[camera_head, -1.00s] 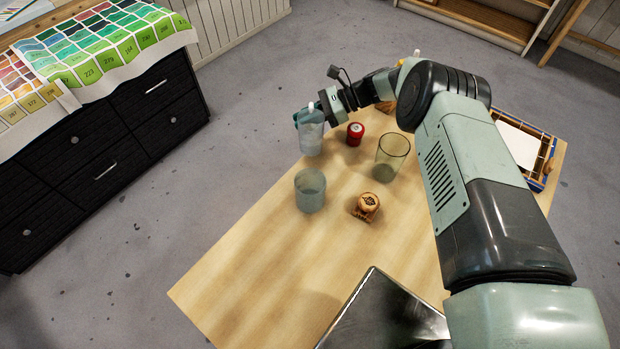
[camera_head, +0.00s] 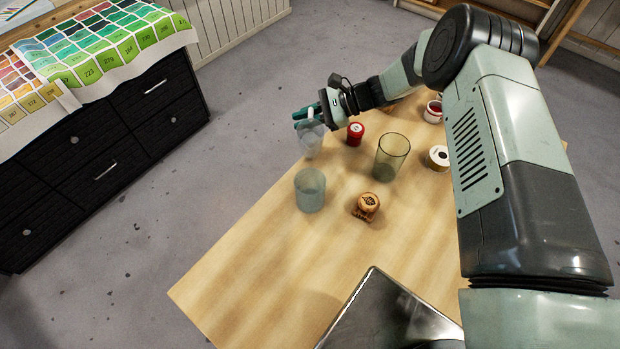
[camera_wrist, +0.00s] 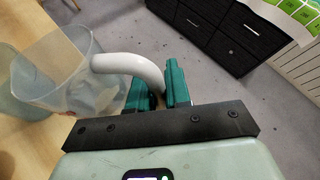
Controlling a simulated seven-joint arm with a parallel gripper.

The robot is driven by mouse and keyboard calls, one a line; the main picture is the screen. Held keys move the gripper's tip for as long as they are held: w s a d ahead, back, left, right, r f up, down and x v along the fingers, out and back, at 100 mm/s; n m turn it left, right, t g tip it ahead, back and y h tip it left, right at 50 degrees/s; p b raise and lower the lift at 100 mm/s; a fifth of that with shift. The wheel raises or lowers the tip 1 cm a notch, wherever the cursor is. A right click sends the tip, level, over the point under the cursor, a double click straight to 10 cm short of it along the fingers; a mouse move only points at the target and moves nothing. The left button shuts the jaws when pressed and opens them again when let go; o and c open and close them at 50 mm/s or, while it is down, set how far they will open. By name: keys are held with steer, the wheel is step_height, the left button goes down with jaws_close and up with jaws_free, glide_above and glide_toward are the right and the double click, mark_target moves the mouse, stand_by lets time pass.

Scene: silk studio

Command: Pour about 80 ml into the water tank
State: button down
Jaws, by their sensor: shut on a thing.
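My gripper (camera_head: 306,117) is shut on the white handle of a translucent jug (camera_head: 312,140) near the table's far left edge. In the wrist view the gripper (camera_wrist: 156,84) grips the curved handle (camera_wrist: 128,64), and the clear jug (camera_wrist: 48,62) hangs to its left. The jug is tilted in the head view; its liquid level is not clear. A frosted grey-blue cylindrical vessel (camera_head: 310,192) stands upright below the jug in the picture, apart from it. An olive-tinted clear glass (camera_head: 391,158) stands to its right. Which vessel is the water tank is not certain.
A red spool (camera_head: 355,133) stands close right of the jug. A wooden stamp-like piece (camera_head: 367,205) lies between the vessels and the front. A white roll (camera_head: 438,157) and a red-topped pot (camera_head: 433,111) stand at right. A dark metal tray (camera_head: 385,320) is in front.

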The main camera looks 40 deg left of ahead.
mark_target(312, 113)
steer(key=r, duration=0.1)
steer(key=s+d+r+n+t, duration=0.1)
steer(key=s+d+r+n+y, duration=0.1)
steer(key=r, duration=0.1)
steer(key=shift+s+t, duration=0.2)
steer(key=shift+t, duration=0.2)
steer(key=shift+s+d+r+n+t+y, duration=0.1)
steer(key=shift+s+r+n+t+y, duration=0.15)
steer(key=shift+r+n, duration=0.25)
steer(key=shift+s+d+r+n+t+y, duration=0.1)
steer(key=shift+r+n+t+y, duration=0.05)
steer(key=shift+r+n+y, duration=0.35)
steer(key=shift+r, duration=0.35)
steer(key=shift+s+d+r+n+t+y, duration=0.15)
steer(key=shift+s+r+n, duration=0.05)
steer(key=shift+r+n, duration=0.2)
steer(key=shift+s+d+r+n+t+y, duration=0.15)
steer(key=shift+r+n, duration=0.15)
steer(key=shift+r, duration=0.15)
steer(key=shift+r, duration=0.15)
steer(key=shift+s+d+r+n+t+y, duration=0.25)
steer(key=shift+s+r+n, duration=0.1)
steer(key=shift+r+n, duration=0.1)
steer(key=shift+s+d+r+n+t+y, duration=0.15)
steer(key=shift+s+d+r+n+y, duration=0.1)
steer(key=shift+s+r+n, duration=0.15)
stand_by(1.0)
